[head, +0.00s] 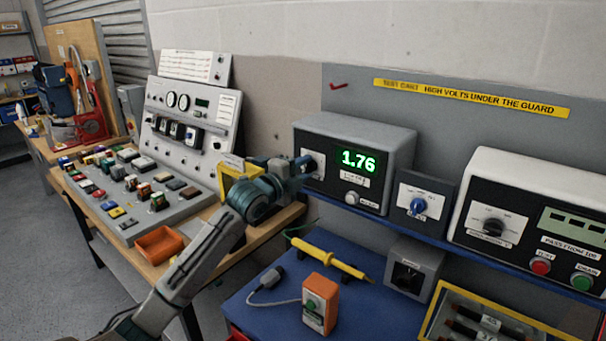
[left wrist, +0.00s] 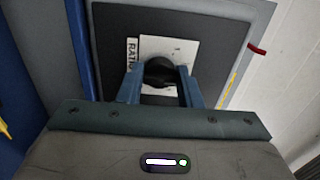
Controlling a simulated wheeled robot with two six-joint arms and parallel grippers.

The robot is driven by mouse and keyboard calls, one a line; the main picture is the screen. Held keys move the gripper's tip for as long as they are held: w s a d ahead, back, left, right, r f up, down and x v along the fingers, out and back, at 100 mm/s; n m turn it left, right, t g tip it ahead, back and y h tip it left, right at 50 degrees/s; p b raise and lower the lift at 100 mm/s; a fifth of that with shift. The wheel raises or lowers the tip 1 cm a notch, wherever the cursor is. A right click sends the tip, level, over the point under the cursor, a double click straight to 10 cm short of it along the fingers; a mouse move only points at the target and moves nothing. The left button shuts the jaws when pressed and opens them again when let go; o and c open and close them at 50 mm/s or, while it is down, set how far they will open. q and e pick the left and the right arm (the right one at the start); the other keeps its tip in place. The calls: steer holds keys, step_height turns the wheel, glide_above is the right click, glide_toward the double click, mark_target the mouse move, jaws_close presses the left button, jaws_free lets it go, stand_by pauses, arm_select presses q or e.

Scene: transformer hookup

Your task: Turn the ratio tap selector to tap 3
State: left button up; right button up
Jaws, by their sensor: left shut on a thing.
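The ratio tap selector is a dark rounded knob (left wrist: 161,71) on a pale plate (left wrist: 178,46), beside a label reading "RATIO" in the left wrist view. It is on the front of the grey meter box (head: 388,137), whose green display (head: 358,160) reads 1.76. My left gripper (head: 308,167) reaches the left side of this front and covers most of the knob in the head view. In the left wrist view its two blue fingers (left wrist: 160,88) are shut on the knob, one on each side. The tap the knob points to cannot be read. My right gripper is not in view.
A small box with a blue knob (head: 418,206) and a larger white-topped box (head: 545,175) stand to the right. A control desk (head: 130,200) stands left.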

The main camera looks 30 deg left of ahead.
arm_select(q)
steer(key=shift+f+m+b, duration=0.1)
steer(key=shift+m+b, duration=0.25)
steer(key=shift+m, duration=1.65)
steer(key=o, duration=1)
steer(key=shift+c, duration=0.2)
steer(key=s+b, duration=0.6)
steer(key=s, duration=0.4)
steer(key=shift+s+a, duration=0.4)
